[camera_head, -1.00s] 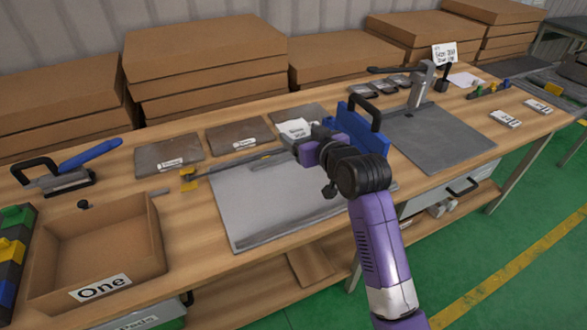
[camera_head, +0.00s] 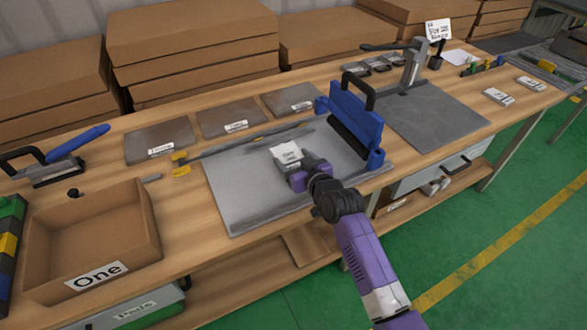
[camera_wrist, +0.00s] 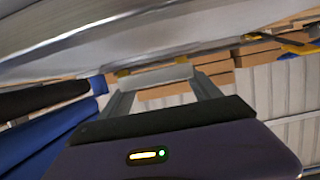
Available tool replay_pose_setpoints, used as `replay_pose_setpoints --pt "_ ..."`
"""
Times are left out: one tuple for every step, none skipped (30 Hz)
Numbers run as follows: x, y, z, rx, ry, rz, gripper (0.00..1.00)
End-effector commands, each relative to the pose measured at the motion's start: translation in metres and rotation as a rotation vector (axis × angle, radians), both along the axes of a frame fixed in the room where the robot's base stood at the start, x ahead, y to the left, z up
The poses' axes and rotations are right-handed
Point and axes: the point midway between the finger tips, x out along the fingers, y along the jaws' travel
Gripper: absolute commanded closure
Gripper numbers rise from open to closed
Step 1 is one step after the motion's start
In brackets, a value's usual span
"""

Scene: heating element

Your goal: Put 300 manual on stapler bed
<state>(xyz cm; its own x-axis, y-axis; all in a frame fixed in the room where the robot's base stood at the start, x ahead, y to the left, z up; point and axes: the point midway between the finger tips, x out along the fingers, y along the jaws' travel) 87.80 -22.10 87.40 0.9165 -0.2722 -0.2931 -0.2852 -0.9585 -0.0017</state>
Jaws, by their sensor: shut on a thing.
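A small white booklet with dark print, likely the 300 manual (camera_head: 287,152), is held in my gripper (camera_head: 294,166) over the light grey plate (camera_head: 235,195). Whether it touches the plate is unclear. In the wrist view, a pale thing (camera_wrist: 155,76) lies between the two fingers of my gripper (camera_wrist: 160,85). To the right is a dark grey plate (camera_head: 440,115) with an upright lever post (camera_head: 413,68), which may be the stapler and its bed; I cannot tell for certain.
A blue tool with a black handle (camera_head: 352,120) stands close to the right of my gripper. Labelled grey plates (camera_head: 228,117) lie behind, with cardboard stacks (camera_head: 190,45) at the back. A box marked One (camera_head: 90,235) is at front left. The dark plate's surface is clear.

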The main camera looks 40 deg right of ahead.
Motion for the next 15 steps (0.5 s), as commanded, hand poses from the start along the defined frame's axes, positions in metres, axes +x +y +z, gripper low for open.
replay_pose_setpoints --pt "0.0 0.0 -0.003 0.0 0.001 0.0 0.71" --pt "0.0 0.0 -0.006 0.001 0.002 0.0 0.71" --pt "-0.001 0.0 -0.01 0.0 0.003 -0.001 0.71" --pt "-0.001 0.0 -0.014 0.0 0.003 -0.001 0.71" --pt "0.0 0.0 -0.019 0.002 0.003 0.0 0.71" --pt "0.0 0.0 -0.025 0.002 0.003 0.001 0.71" --pt "0.0 0.0 -0.029 0.001 0.003 0.0 0.71" --pt "0.0 0.0 -0.033 0.001 0.003 0.0 0.71" --pt "0.0 0.0 -0.036 0.002 0.003 0.0 0.71" --pt "0.0 0.0 -0.038 0.001 0.001 0.0 0.71" --pt "0.0 0.0 -0.038 0.0 0.001 -0.001 0.71" --pt "0.0 0.0 -0.038 0.0 0.0 -0.001 0.71" --pt "0.0 0.0 -0.038 0.0 0.0 -0.001 0.71" --pt "0.0 0.0 -0.038 0.0 0.0 -0.001 0.71" --pt "0.0 0.0 -0.038 0.0 0.0 -0.001 0.71"
